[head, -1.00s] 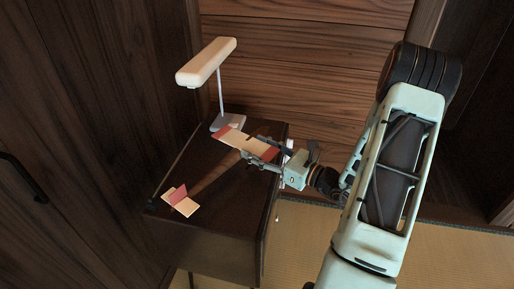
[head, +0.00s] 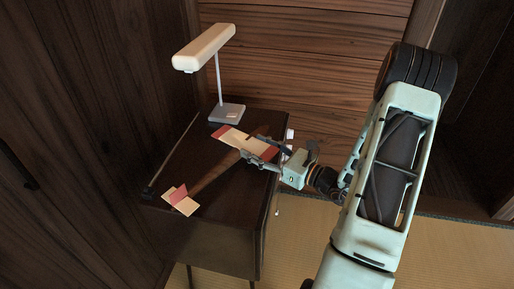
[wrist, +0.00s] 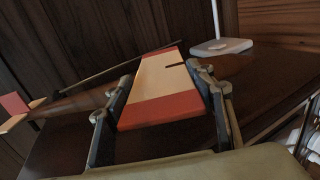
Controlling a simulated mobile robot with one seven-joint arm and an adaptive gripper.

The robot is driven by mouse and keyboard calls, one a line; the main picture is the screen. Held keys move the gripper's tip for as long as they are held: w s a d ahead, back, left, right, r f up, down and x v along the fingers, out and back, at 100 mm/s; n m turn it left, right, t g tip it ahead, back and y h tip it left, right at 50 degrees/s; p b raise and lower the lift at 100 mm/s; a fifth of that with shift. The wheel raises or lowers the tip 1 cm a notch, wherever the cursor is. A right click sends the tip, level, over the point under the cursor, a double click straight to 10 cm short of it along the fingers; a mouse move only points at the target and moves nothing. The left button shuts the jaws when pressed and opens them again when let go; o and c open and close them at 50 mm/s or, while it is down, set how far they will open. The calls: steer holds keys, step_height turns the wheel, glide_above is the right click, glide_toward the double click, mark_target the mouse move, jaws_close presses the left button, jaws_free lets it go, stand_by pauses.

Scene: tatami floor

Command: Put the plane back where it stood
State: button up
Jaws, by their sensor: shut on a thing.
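The plane shows as a pale wooden wing with red ends (head: 245,142) and a pale tail piece with a red fin (head: 180,199) at its lower left. In the wrist view the wing (wrist: 160,85) lies between my two fingers (wrist: 163,112), and the tail piece (wrist: 15,108) shows at the left edge. I cannot tell whether the plane touches the cabinet top.
The dark cabinet (head: 205,215) has bare top around the tail. A lamp (head: 205,48) with a grey base (head: 227,113) stands at its back, close behind the wing's far end. Wood walls rise behind and at the left. Tatami floor (head: 330,235) lies to the right.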

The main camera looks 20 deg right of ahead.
steer(key=shift+f+b, duration=0.3)
steer(key=shift+f, duration=0.15)
steer(key=o, duration=1.3)
steer(key=shift+o, duration=0.2)
